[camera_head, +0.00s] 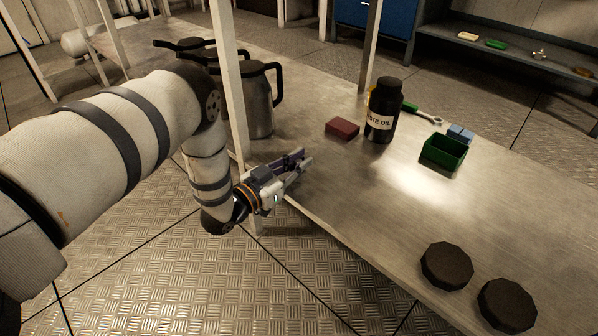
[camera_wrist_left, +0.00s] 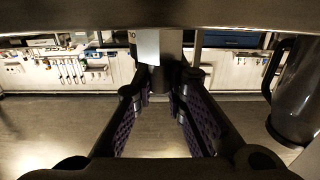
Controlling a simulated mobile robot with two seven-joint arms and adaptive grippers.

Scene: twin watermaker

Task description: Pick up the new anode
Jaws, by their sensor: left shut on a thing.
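My left gripper (camera_head: 300,161) is at the near edge of the metal bench, beside a pale upright post. In the head view the piece cannot be made out clearly. My right gripper is not in view.
The bench (camera_head: 365,205) carries metal jugs (camera_head: 258,105), a dark red block (camera_head: 342,129), a black waste oil bottle (camera_head: 382,112), a green open box (camera_head: 443,153), a blue block (camera_head: 460,134) and two dark round pieces (camera_head: 447,265). The bench middle is clear. A post (camera_head: 228,75) rises close to my left arm.

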